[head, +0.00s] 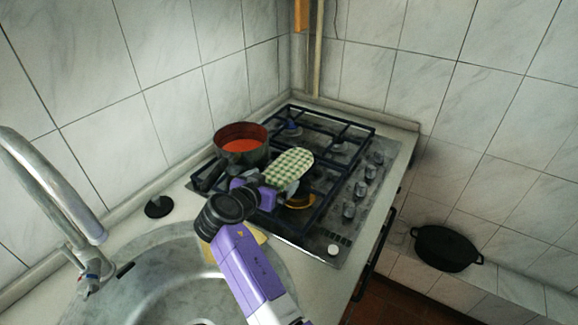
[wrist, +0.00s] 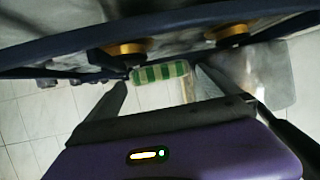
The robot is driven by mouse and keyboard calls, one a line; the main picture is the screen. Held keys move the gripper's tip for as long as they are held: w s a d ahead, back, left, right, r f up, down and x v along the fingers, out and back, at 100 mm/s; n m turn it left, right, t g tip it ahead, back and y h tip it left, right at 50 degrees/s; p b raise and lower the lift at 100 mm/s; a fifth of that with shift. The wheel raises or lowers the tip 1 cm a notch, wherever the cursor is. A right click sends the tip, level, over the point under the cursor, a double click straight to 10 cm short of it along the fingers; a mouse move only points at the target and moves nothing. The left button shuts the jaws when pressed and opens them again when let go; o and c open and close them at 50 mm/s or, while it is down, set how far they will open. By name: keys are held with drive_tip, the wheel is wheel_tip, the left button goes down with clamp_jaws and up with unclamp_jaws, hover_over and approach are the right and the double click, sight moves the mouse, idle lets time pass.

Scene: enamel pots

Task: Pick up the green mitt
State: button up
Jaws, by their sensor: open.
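The green mitt (head: 288,168) is a green and white checked oven mitt over the hob's near part, just right of a red-lined pot. My gripper (head: 277,190) is at its near-left end, with part of the mitt behind it. In the wrist view the mitt (wrist: 161,73) shows as a small green striped piece in the gap between the open fingers of my gripper (wrist: 163,78). The fingers do not appear closed on it. I cannot tell whether they touch it or how the mitt rests on the grate.
The dark pot (head: 241,145) with a red inside stands close left of the mitt. The hob (head: 328,225) has raised black grates (head: 340,128) and knobs on its right. A sink (head: 170,285) and faucet (head: 45,185) are at left. A black pan (head: 446,248) is at lower right.

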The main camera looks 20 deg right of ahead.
drive_tip(key=shift+w+d+f, duration=0.2)
drive_tip(key=shift+w+d, duration=0.15)
drive_tip(key=c, duration=1.2)
